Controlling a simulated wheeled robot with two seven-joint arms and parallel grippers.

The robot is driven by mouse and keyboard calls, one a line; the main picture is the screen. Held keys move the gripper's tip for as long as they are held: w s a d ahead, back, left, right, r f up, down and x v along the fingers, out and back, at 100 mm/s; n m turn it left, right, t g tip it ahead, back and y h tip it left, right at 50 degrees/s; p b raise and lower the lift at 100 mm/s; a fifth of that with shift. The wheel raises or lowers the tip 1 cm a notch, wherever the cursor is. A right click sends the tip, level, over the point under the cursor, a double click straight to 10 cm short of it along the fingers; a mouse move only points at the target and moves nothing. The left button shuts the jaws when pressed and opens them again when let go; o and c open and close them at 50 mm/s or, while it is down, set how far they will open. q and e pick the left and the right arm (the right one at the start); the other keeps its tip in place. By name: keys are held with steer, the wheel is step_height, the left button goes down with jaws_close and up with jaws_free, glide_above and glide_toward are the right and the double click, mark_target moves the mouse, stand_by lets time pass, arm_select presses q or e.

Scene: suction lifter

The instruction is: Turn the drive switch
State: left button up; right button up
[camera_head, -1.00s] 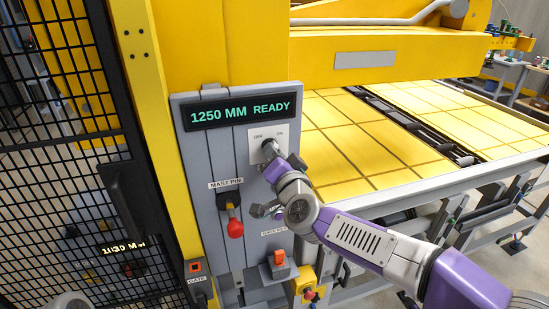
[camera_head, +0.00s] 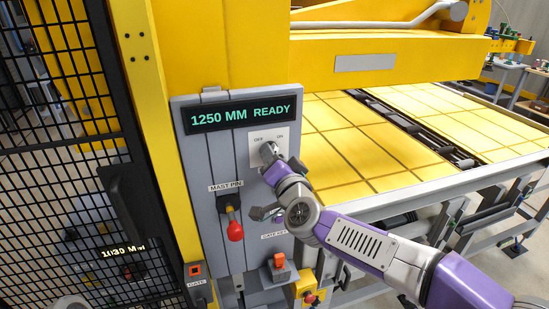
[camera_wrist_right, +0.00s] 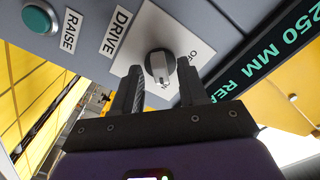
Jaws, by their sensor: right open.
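The drive switch is a dark round knob with a light grey grip bar, on a white plate marked OFF and ON. In the wrist view the knob (camera_wrist_right: 160,67) sits between the two dark fingers of my open right gripper (camera_wrist_right: 158,78), with a gap to the finger on the right. The label DRIVE is beside it. In the head view the switch plate (camera_head: 256,148) is below the display, and my right gripper (camera_head: 273,158) is at its knob and partly hides it. I cannot tell which mark the knob points to. My left gripper is not in view.
The display (camera_head: 243,113) reads 1250 MM READY. A teal button (camera_wrist_right: 40,17) marked RAISE is near. Black mesh (camera_head: 75,150) stands left, yellow-topped tables (camera_head: 370,150) right.

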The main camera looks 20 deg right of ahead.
steer(key=s, duration=0.7)
steer(key=shift+s+d, duration=0.15)
steer(key=shift+s, duration=0.15)
steer(key=shift+w+f, duration=0.1)
